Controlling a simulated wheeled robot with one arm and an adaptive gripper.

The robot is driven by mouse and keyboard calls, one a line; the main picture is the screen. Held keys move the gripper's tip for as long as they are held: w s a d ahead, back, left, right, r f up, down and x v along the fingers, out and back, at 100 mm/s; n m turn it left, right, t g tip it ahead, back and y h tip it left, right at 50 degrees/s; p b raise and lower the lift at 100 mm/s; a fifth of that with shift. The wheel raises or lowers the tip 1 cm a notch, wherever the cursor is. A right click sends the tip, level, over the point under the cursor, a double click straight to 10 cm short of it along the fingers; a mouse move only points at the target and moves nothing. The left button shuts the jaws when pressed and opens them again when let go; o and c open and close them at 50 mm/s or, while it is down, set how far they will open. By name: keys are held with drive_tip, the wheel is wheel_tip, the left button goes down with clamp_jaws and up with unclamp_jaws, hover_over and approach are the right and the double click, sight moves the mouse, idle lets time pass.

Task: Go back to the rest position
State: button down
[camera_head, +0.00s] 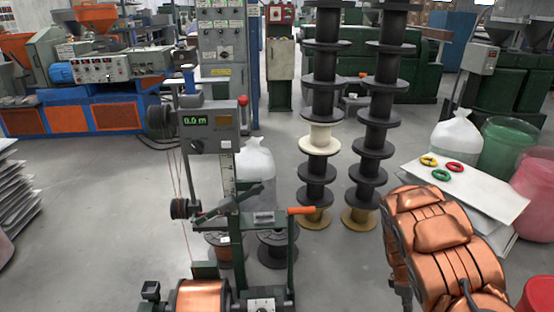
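A winding stand (222,150) with a green "0.0 m" display stands left of the middle. A spool of copper wire (203,297) sits low on it at the bottom edge, partly cut off. Two tall stacks of empty spools stand behind it to the right. The left stack (320,92) is black with one cream spool (320,138), and the right stack (378,105) is black. Both have a yellowish spool at the bottom. I make out no gripper fingers in this view.
A white board (480,192) at the right carries green, yellow and red rings (454,166). Green and pink bins (508,146) stand beside it. A dark spool (277,248) stands on the floor behind the winding stand. Stacked sheets (15,195) are at far left. Grey floor at left is clear.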

drive_tip(key=s+a+r+m, duration=0.4)
drive_tip(key=s+r, duration=0.1)
drive_tip(key=r, duration=0.5)
drive_tip(key=s+a+r+m, duration=0.35)
drive_tip(key=s+r, duration=0.25)
drive_tip(key=r, duration=0.4)
drive_tip(key=s+a+r+m+y, duration=0.1)
drive_tip(key=s+a+r, duration=0.2)
drive_tip(key=s+a, duration=0.3)
drive_tip(key=s+a+r+m+g+y, duration=0.1)
drive_tip(key=s+a+r+m, duration=0.2)
drive_tip(key=s, duration=0.6)
drive_tip(key=s+a+r+y, duration=0.1)
drive_tip(key=s+a+r, duration=0.3)
drive_tip(key=s+a, duration=0.25)
wheel_tip(320, 180, up, 17)
drive_tip(key=t+p, duration=0.1)
drive_tip(key=p, duration=1.5)
drive_tip(key=shift+w+d+r+p, duration=0.15)
drive_tip(key=shift+w+d+p, duration=0.15)
drive_tip(key=shift+p, duration=0.05)
